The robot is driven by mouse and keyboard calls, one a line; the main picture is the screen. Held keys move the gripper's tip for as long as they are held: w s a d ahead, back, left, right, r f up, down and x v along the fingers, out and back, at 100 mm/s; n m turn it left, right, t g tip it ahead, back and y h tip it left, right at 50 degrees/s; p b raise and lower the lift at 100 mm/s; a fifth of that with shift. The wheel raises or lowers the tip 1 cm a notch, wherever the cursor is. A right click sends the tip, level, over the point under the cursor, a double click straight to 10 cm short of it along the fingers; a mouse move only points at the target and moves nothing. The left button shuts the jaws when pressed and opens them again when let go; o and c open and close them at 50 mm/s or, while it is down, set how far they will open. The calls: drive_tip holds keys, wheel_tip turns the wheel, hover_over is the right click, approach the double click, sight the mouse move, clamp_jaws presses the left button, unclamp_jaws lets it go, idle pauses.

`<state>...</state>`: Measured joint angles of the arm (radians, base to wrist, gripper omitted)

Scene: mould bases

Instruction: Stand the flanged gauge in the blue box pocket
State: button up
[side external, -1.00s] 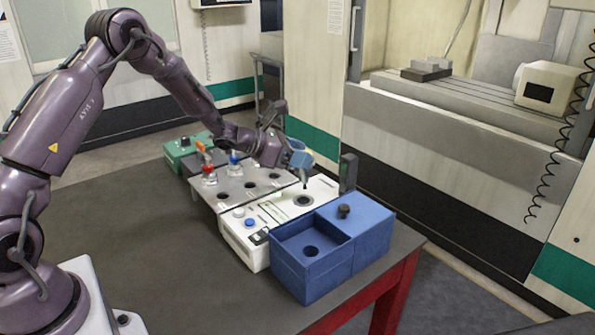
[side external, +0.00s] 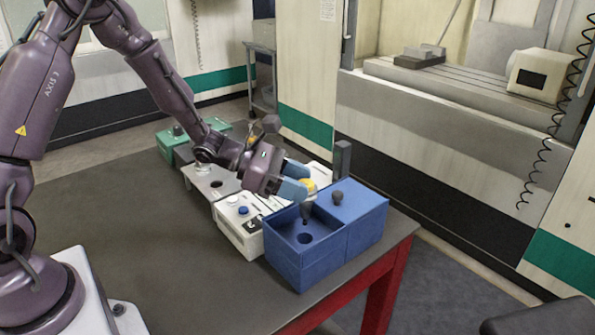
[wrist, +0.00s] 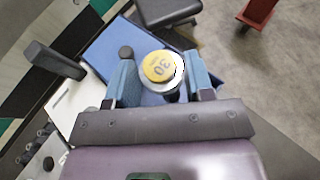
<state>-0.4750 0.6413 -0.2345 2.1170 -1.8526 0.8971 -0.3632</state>
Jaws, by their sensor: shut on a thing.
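The flanged gauge (side external: 308,207) has a yellow top, a pale flange and a dark tapered lower end. My gripper (side external: 303,182) is shut on it. In the wrist view the yellow cap, marked 30, shows between the blue fingers of my gripper (wrist: 160,82). The blue box (side external: 318,276) stands at the table's front right corner. Its open pocket (side external: 285,238) has a round dark hole (side external: 304,238) in the floor. The gauge looks upright, its tip over the pocket and above the hole. Whether the tip is below the rim is unclear.
A black knob (side external: 337,197) stands on the box's raised right part. A white unit (side external: 235,225) with buttons sits left of the box, and a dark post (side external: 342,158) stands behind. A green box (side external: 170,145) is further back. The table's left front is clear.

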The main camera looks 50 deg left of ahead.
sight(295, 242)
drive_tip(key=shift+f, duration=4.7)
drive_tip(key=shift+w+f, duration=0.1)
drive_tip(key=shift+f, duration=0.35)
clamp_jaws()
drive_tip(key=shift+d, duration=0.1)
drive_tip(key=o, duration=1.3)
unclamp_jaws()
drive_tip(key=shift+o, duration=0.3)
drive_tip(key=shift+f, duration=0.1)
drive_tip(key=shift+s, duration=0.35)
drive_tip(key=shift+t+h, duration=0.6)
drive_tip(key=s+a+r, duration=0.4)
drive_tip(key=a, duration=0.1)
drive_tip(key=s+a+r, duration=0.2)
drive_tip(key=a, duration=0.1)
drive_tip(key=shift+s+r, duration=0.15)
drive_tip(key=shift+r, duration=0.2)
drive_tip(key=shift+s+a+r+m, duration=0.3)
drive_tip(key=shift+r, duration=0.1)
